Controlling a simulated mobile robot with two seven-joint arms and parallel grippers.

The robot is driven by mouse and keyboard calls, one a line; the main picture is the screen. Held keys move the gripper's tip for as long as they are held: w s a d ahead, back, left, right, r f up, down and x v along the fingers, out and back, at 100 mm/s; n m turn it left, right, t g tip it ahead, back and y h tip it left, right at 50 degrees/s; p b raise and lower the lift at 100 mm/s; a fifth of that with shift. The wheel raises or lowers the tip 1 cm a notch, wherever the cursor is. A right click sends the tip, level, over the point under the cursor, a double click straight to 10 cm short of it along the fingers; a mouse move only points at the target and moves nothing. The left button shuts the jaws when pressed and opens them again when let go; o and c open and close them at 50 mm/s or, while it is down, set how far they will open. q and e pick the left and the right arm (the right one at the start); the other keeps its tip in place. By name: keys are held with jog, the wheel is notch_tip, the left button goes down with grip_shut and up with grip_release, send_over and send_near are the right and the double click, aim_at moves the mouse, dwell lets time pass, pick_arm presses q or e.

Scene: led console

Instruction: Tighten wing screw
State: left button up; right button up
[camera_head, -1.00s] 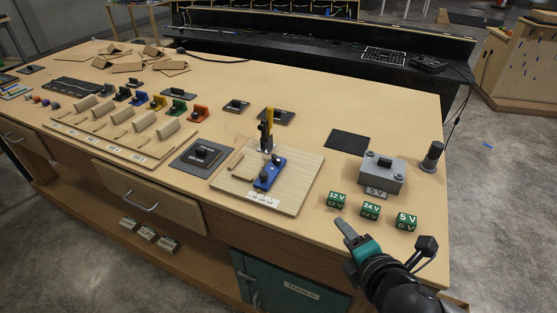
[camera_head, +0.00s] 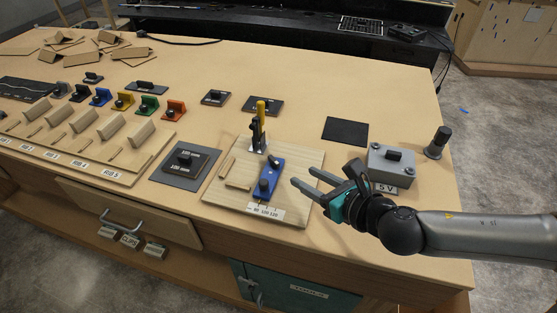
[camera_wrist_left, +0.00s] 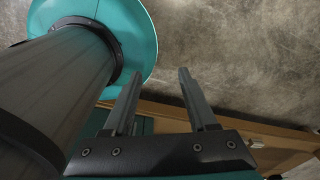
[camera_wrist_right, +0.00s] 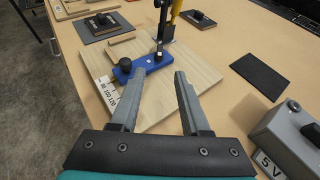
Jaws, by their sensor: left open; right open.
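A wooden board (camera_head: 296,205) on the bench carries a blue slotted bar (camera_head: 277,173) with a black knob (camera_head: 264,187), which may be the wing screw; its wings cannot be made out. An upright clamp with a yellow handle (camera_head: 261,108) stands behind the bar. The right wrist view also shows the black knob (camera_wrist_right: 126,65) and the blue bar (camera_wrist_right: 146,63). My right gripper (camera_head: 303,177) is open and empty, above the board's right side, to the right of the knob. My left gripper (camera_wrist_left: 159,74) is open and empty above the floor, outside the head view.
A grey 5 V box (camera_head: 390,164) and a dark cylinder (camera_head: 437,143) stand right of the board. A flat black pad (camera_head: 345,131) lies behind, and a grey plate with a black block (camera_head: 185,163) lies left.

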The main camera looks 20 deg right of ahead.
aim_at(275, 160)
jog(key=x, duration=0.9)
jog(key=shift+w+a+f, duration=0.1)
jog(key=shift+w, duration=0.15)
jog(key=shift+w+a+f, duration=0.2)
jog(key=shift+w+f, duration=0.05)
jog(key=shift+w, duration=0.35)
pick_arm(q)
jog(key=shift+w+d+f, duration=0.1)
jog(key=shift+w+f, duration=0.05)
jog(key=shift+w, duration=0.75)
pick_arm(e)
jog(key=shift+w+f, duration=0.1)
jog(key=shift+w, duration=0.1)
jog(key=shift+c, duration=0.2)
pick_arm(q)
jog(key=shift+s, duration=0.1)
pick_arm(e)
grip_shut()
